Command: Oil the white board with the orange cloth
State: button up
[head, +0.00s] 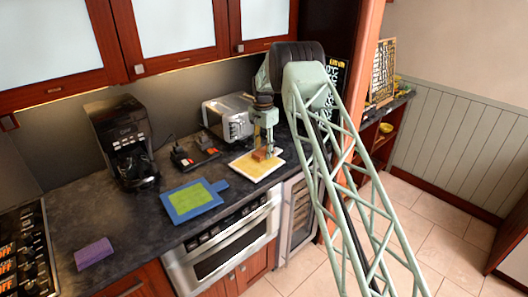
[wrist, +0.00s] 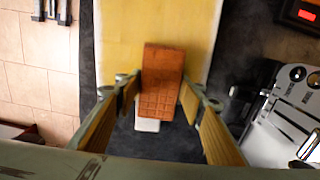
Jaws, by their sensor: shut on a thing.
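The white board (head: 239,162) lies flat on the dark counter, with a large yellow patch (head: 270,168) covering most of its top. The yellow patch (wrist: 115,40) also fills the upper middle of the wrist view, and a small white part (wrist: 147,125) shows below it. My gripper (head: 265,148) points down over the board and is shut on the orange cloth (head: 261,155), a block-like pad. In the wrist view the orange cloth (wrist: 162,80) sits between the fingers, over the board's near end. I cannot tell whether the cloth touches the board.
A blue board (head: 174,207) with a green patch lies left of the white board. A purple block (head: 94,253) lies further left. A coffee maker (head: 124,140), small devices (head: 184,158) and a toaster (head: 228,118) stand behind. The stove (head: 25,250) is far left; an orange-brown post (head: 362,90) rises at right.

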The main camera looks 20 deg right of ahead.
aim_at(257, 154)
jog(key=shift+s+a, duration=0.5)
jog(key=shift+a, duration=0.3)
jog(key=shift+a, duration=0.1)
jog(key=shift+s+a+b, duration=0.4)
jog(key=shift+s+a, duration=0.2)
jog(key=shift+a, duration=0.25)
jog(key=shift+a, duration=0.1)
jog(key=shift+s+a+b, duration=0.3)
jog(key=shift+s+a, duration=0.25)
jog(key=shift+a, duration=0.35)
jog(key=shift+s+a, duration=0.65)
jog(key=shift+a, duration=0.35)
jog(key=shift+a, duration=0.1)
jog(key=shift+s+a+b, duration=0.4)
jog(key=shift+s+a, duration=0.1)
jog(key=shift+a, duration=0.3)
